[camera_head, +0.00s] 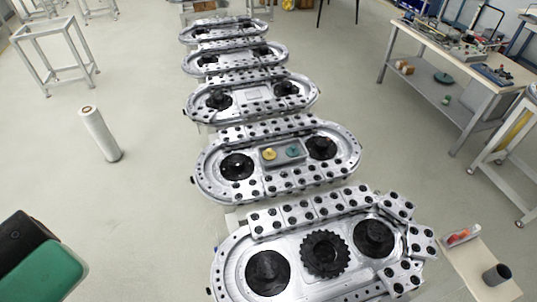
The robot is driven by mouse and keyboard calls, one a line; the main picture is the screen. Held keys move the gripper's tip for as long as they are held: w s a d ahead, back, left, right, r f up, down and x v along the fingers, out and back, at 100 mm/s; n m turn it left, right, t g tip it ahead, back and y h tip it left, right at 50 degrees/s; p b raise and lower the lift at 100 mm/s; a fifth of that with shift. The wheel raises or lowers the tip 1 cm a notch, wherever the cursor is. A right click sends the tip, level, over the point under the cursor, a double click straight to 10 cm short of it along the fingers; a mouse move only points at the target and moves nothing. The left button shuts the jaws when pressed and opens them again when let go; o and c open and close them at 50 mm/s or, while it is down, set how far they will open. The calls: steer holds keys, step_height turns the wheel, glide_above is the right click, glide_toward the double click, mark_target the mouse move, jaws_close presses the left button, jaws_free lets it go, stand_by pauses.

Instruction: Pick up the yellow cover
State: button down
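A small yellow round piece (269,154), which looks like the yellow cover, lies in a shallow grey tray (279,163) at the middle of the second oval ring track (228,191) from the front. A teal round piece (292,152) lies to its right in the same tray. The yellow piece is small in the picture, so its exact shape is hard to tell. Nothing covers it. My gripper is not in view, so I cannot see what it holds.
The nearest ring track (228,262) has a black gear (325,254) between two black hubs. More ring tracks stand in a row behind. A white cylinder (100,133) stands on the left floor. A workbench (440,48) is at the right. The left floor is mostly clear.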

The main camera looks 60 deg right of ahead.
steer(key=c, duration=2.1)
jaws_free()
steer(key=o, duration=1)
